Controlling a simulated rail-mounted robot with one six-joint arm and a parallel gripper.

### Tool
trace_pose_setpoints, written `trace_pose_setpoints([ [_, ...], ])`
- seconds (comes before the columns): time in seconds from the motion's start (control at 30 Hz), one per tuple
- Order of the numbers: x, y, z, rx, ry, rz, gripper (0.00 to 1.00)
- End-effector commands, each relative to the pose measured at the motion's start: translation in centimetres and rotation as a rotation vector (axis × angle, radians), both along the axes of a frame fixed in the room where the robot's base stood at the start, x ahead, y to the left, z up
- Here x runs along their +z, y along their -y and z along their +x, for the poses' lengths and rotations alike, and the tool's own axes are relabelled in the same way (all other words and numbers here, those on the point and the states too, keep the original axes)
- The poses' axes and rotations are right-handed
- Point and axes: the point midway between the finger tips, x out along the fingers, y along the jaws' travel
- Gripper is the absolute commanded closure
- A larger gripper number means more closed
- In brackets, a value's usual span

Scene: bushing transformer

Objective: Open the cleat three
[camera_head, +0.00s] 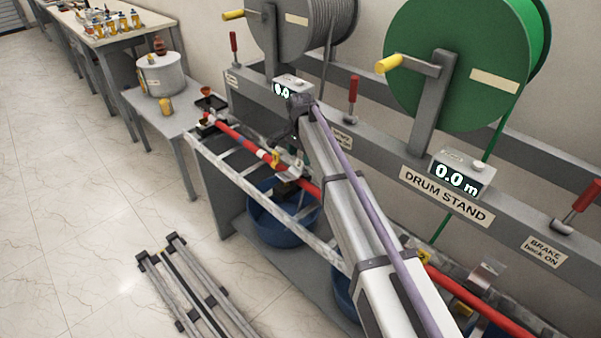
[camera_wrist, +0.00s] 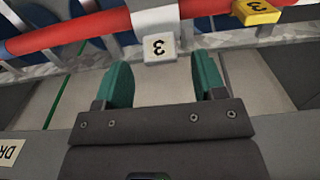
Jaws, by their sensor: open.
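Cleat three (camera_wrist: 157,20) is a pale metal strap crossing the red cable in the wrist view. A pale tab marked 3 (camera_wrist: 159,48) hangs at its near end, and the strap looks closed over the cable, though its far side is cut off. My gripper (camera_wrist: 162,62) has two teal fingers, spread apart and empty, one on each side of the tab and just short of it. No contact shows. In the head view my arm reaches to the rail's far part, where the gripper itself is hard to make out.
The red cable (camera_head: 243,141) runs along a ladder-like rail above blue tubs (camera_head: 268,222). A yellow tag marked 3 (camera_wrist: 256,12) sits on it, right of the cleat. The drum stand (camera_head: 402,167) with a green drum (camera_head: 450,60) stands close behind my arm.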

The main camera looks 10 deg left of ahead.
Motion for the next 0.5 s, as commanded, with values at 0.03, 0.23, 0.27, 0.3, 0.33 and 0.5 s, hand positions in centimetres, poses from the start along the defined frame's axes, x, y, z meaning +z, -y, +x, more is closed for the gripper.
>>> trace_pose_setpoints([
  [0.03, -2.12, 0.0, 0.0, 0.0, 0.0, 0.0, 0.36],
  [0.23, -2.89, 0.0, 0.0, 0.0, 0.0, 0.0, 0.36],
  [0.27, -2.81, 0.0, 0.0, 0.0, 0.0, 0.0, 0.36],
  [0.3, -2.71, 0.0, 0.0, 0.0, 0.0, 0.0, 0.36],
  [0.33, -2.68, 0.0, 0.0, 0.001, 0.0, 0.0, 0.36],
  [0.5, -2.66, 0.0, 0.0, 0.001, 0.0, 0.0, 0.46],
])
